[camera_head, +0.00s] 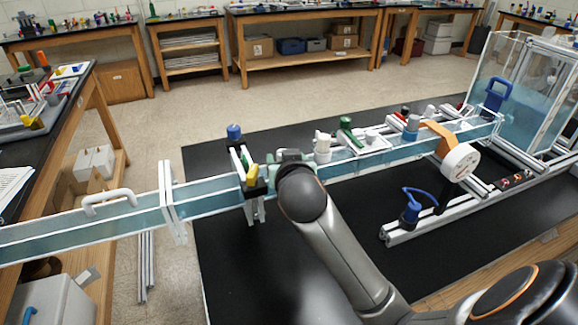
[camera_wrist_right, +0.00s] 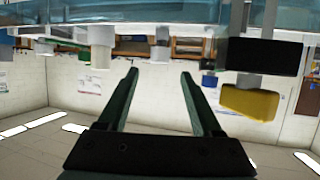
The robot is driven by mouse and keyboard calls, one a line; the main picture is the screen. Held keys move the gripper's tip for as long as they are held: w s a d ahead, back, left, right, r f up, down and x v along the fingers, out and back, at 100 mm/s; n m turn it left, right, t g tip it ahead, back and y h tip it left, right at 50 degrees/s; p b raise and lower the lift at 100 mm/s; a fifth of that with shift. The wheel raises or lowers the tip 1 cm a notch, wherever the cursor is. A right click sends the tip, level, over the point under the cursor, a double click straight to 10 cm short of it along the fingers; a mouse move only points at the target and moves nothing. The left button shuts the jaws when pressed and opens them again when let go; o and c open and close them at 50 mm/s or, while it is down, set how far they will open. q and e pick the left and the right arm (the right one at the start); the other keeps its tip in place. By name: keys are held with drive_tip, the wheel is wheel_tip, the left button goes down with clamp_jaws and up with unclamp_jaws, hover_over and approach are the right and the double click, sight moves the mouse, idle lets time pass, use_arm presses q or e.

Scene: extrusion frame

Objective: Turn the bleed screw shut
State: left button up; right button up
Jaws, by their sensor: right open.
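A long clear channel (camera_head: 350,162) with blue water crosses the scene on an extrusion frame. I cannot tell for sure which fitting is the bleed screw. My right arm reaches up to the channel's middle, and its gripper (camera_head: 292,160) is mostly hidden behind its wrist. In the right wrist view the gripper (camera_wrist_right: 160,74) is open, with two dark green fingers apart. A small pale grey cylinder (camera_wrist_right: 161,46) shows beyond and between the fingertips, apart from them. A yellow knob (camera_wrist_right: 250,102) and a black block (camera_wrist_right: 262,56) are to the right. My left gripper is not in view.
A blue-capped post (camera_head: 234,132) stands left of my right wrist. A white fitting (camera_head: 322,147) and a green-handled valve (camera_head: 347,125) stand just right of it. A white round gauge (camera_head: 460,162) is farther right.

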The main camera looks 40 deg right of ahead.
drive_tip(key=v, duration=0.5)
drive_tip(key=shift+s+a+r, duration=0.15)
drive_tip(key=shift+s, duration=0.2)
